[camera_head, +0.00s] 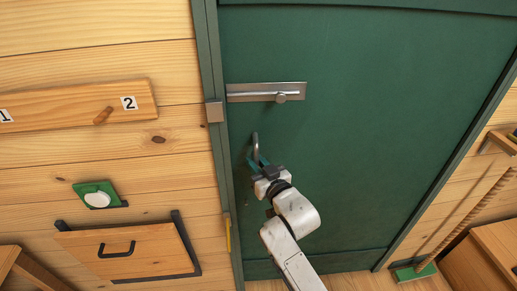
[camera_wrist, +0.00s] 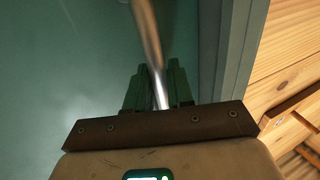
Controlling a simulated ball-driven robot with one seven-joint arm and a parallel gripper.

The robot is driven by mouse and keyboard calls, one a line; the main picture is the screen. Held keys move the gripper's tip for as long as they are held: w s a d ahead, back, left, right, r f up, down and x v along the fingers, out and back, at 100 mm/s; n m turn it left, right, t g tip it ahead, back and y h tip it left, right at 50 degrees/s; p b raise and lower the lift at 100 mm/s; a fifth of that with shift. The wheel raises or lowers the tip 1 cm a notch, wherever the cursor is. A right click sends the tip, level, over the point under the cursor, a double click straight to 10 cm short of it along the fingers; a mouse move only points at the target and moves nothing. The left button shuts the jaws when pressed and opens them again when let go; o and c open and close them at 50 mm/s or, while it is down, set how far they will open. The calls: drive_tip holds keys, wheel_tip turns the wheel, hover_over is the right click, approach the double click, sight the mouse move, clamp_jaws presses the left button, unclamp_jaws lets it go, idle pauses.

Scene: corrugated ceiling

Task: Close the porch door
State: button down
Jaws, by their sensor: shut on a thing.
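The green porch door (camera_head: 370,120) fills the middle and right of the head view, and it looks in or nearly in its frame; I cannot tell if a small gap is left. A metal pull handle (camera_head: 255,143) stands on its left side. My gripper (camera_head: 258,162) is shut on the lower part of this handle. In the wrist view the green fingers (camera_wrist: 159,88) lie on both sides of the silver handle bar (camera_wrist: 147,35). A sliding bolt (camera_head: 266,92) sits on the door above the handle.
A metal keeper (camera_head: 214,110) is on the green door frame (camera_head: 205,60), level with the bolt.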

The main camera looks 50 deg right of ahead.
drive_tip(key=a+v, duration=0.1)
drive_tip(key=v, duration=0.5)
drive_tip(key=shift+w+a+b, duration=0.2)
drive_tip(key=shift+b, duration=0.25)
drive_tip(key=shift+f, duration=0.1)
drive_tip(key=c, duration=1.2)
unclamp_jaws()
drive_tip(key=shift+a, duration=0.15)
drive_tip(key=b+v, duration=0.2)
drive_tip(key=v, duration=0.8)
drive_tip(key=shift+s+a, duration=0.15)
drive_tip(key=shift+s, duration=0.25)
